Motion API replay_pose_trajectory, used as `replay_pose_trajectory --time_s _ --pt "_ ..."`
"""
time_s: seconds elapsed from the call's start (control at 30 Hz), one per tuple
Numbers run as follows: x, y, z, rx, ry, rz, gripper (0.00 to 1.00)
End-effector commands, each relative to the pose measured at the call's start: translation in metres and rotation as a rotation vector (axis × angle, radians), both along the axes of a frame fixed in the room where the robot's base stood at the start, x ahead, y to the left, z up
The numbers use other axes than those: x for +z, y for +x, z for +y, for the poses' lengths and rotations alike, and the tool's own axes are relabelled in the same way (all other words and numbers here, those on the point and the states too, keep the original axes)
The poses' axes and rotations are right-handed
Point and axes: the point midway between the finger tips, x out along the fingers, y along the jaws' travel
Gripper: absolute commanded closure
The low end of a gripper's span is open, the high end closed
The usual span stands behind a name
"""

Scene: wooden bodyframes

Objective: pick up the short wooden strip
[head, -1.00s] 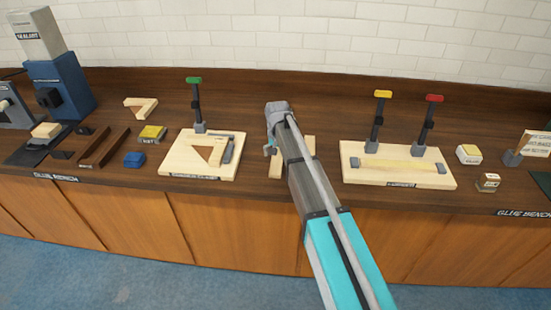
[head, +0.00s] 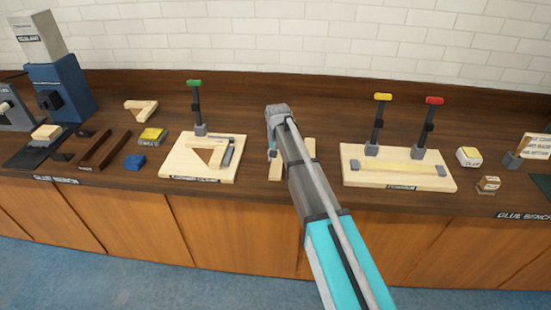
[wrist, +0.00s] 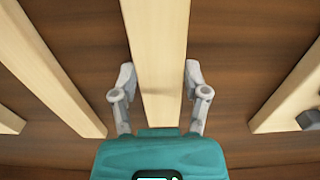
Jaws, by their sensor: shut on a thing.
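A pale wooden strip (wrist: 158,50) runs up the middle of the wrist view, between the two grey fingers of my gripper (wrist: 160,88). My gripper is shut on this strip. In the head view my gripper (head: 272,154) is low over the bench, left of the arm, and the near end of a pale strip (head: 275,172) shows below it. A second pale strip (head: 309,147) is partly hidden behind my arm. Another strip (wrist: 50,65) lies apart on the left in the wrist view. The full lengths of these strips are hidden.
A board with a green-handled clamp (head: 200,175) is to the left. A board with yellow- and red-handled clamps (head: 355,178) is to the right. Dark strips (head: 104,149), a blue block (head: 134,160) and a wooden corner piece (head: 141,110) lie further left.

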Motion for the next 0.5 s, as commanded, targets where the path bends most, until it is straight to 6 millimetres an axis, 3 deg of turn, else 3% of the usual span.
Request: replay_pose_trajectory --time_s 0.5 --pt "0.032 0.0 0.0 0.0 0.0 0.0 0.91"
